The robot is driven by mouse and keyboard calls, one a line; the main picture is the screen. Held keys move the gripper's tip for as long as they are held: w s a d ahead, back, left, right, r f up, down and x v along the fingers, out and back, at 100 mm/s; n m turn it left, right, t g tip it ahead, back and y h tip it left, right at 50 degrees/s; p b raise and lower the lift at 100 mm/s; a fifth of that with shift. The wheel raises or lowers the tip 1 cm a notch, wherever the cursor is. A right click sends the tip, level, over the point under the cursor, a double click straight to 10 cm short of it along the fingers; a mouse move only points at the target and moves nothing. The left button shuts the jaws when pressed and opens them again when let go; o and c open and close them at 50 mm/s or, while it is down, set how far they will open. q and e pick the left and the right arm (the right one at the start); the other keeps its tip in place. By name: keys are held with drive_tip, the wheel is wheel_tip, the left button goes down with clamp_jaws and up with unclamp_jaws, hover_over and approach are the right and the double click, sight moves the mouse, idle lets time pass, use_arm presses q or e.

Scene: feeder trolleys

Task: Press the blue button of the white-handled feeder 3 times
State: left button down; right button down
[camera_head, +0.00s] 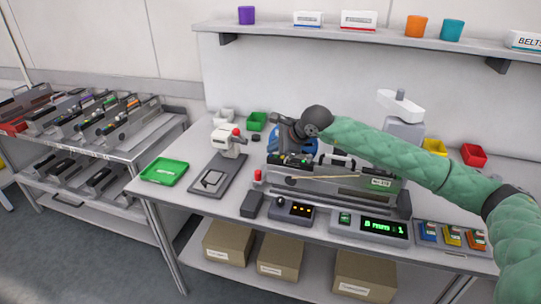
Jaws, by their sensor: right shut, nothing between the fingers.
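A long grey feeder (340,186) with a label on its side stands on the bench. A pale handle-like part (337,157) shows on its top, partly behind my arm. Small coloured parts show at its left end, but I cannot make out a blue button. My right gripper (288,148) is shut and empty, directly over that left end; I cannot tell whether it touches. My green-sleeved right arm crosses above the feeder and hides part of it. My left gripper is out of view.
A display box (370,227) reads "8 mm : 1" at the bench front. A blue reel (318,147) is behind the gripper. A trolley (128,153) at left holds several feeders.

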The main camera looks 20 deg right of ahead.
sight(274, 157)
drive_tip(key=shift+f, duration=0.15)
drive_tip(key=shift+r, duration=0.2)
idle(0.3)
drive_tip(key=shift+r+b, duration=0.35)
drive_tip(key=shift+r, duration=0.15)
drive_tip(key=shift+r, duration=0.2)
drive_tip(key=shift+r, duration=2.35)
idle(0.8)
